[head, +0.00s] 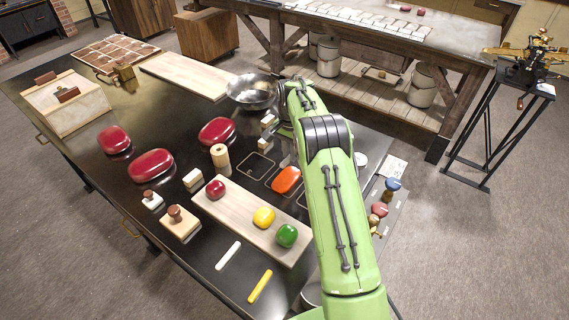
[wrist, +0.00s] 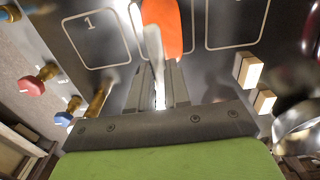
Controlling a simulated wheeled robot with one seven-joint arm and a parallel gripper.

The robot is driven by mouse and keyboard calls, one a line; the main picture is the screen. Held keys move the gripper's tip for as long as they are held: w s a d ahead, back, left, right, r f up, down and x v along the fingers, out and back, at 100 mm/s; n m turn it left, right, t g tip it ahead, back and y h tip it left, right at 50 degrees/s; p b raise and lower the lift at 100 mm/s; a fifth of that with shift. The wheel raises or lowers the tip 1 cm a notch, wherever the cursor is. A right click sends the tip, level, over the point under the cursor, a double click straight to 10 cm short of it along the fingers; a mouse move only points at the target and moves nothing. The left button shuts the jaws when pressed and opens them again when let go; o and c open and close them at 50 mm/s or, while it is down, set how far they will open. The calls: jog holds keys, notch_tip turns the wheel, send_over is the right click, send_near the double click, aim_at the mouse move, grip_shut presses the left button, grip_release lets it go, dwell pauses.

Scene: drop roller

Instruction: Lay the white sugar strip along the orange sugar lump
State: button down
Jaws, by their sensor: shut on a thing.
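The orange sugar lump (head: 287,179) lies on the dark tabletop among the outlined cells. In the wrist view the orange lump (wrist: 168,25) is just beyond my fingertips. My gripper (wrist: 160,80) is shut on a narrow pale piece, which looks like a white sugar strip (wrist: 153,45). The strip overlaps the lump's left edge in that view; I cannot tell if they touch. In the head view my arm hides most of the gripper. Another white strip (head: 228,255) lies at the front of the table, beside a yellow strip (head: 260,287).
A wooden board (head: 234,202) holds red, yellow and green lumps. A metal bowl (head: 252,91) stands behind the cells. Small pale blocks (wrist: 250,70) sit right of the cells in the wrist view. Coloured knobs (wrist: 35,84) stand at left there.

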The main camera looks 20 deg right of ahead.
aim_at(291, 180)
jog(key=f, duration=0.1)
jog(key=s+f, duration=0.1)
jog(key=f, duration=0.1)
jog(key=shift+s+f, duration=0.25)
jog(key=shift+f, duration=0.1)
jog(key=f, duration=0.5)
jog(key=shift+w+f, duration=0.1)
jog(key=shift+w, duration=0.2)
jog(key=shift+s, duration=0.1)
jog(key=shift+f, duration=0.2)
jog(key=c, duration=1.1)
grip_release()
jog(key=shift+r, duration=0.1)
